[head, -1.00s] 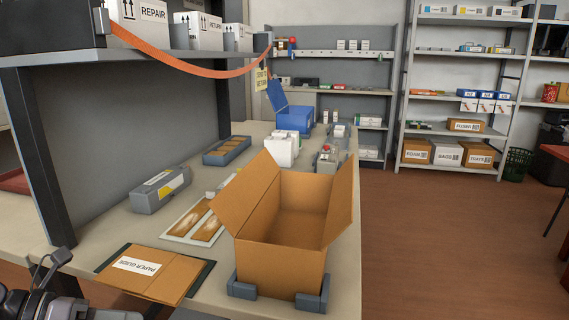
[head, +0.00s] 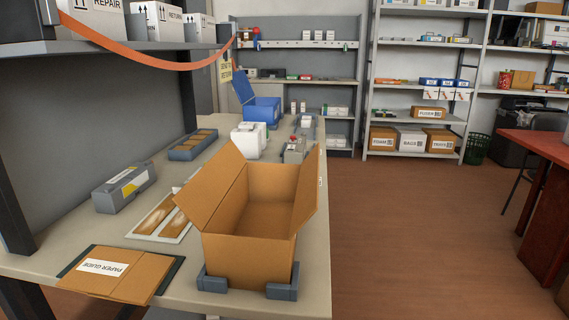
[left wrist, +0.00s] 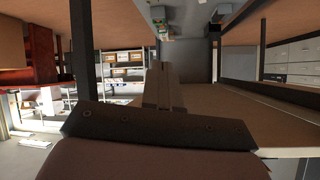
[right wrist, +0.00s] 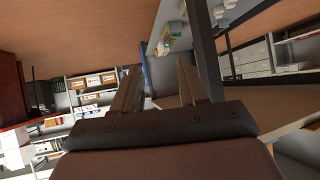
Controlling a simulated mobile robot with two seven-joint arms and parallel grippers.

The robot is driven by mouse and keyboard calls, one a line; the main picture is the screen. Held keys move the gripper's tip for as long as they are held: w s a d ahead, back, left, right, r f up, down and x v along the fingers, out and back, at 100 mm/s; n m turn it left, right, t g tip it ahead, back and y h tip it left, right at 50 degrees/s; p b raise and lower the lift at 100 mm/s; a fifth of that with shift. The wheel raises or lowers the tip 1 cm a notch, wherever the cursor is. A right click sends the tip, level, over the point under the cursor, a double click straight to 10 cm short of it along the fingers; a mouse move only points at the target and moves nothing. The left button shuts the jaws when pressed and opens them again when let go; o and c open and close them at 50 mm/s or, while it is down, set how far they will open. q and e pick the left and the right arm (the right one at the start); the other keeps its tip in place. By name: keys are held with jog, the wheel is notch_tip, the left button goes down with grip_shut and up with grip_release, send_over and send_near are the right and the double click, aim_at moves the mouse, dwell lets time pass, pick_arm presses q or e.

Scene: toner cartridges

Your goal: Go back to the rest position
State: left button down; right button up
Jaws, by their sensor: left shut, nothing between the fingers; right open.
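Neither gripper shows in the head view. In the left wrist view my left gripper (left wrist: 160,80) has its fingers together with nothing between them, away from the table. In the right wrist view my right gripper (right wrist: 158,82) has its fingers apart and is empty. An open cardboard box (head: 255,220) stands between grey corner holders on the table (head: 205,299). A grey toner cartridge (head: 124,187) with a yellow label lies left of it. A flat brown paper guide packet (head: 122,276) lies on a dark mat at the front left.
A white tray with brown pads (head: 163,215), a grey tray (head: 193,145), white containers (head: 248,141) and an open blue bin (head: 262,110) are on the table. A shelf (head: 150,40) overhangs it. Right of the table the floor (head: 420,230) is clear up to a red desk (head: 540,150).

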pick_arm(q)
jog(key=s+d+n+g+p, duration=0.1)
jog(key=s+d+n, duration=0.1)
jog(key=d+n, duration=0.15)
notch_tip(320, 180, up, 9)
jog(key=a+m+p, duration=0.1)
jog(key=p, duration=1.1)
jog(key=shift+s+r, duration=0.2)
jog(key=shift+s, duration=0.1)
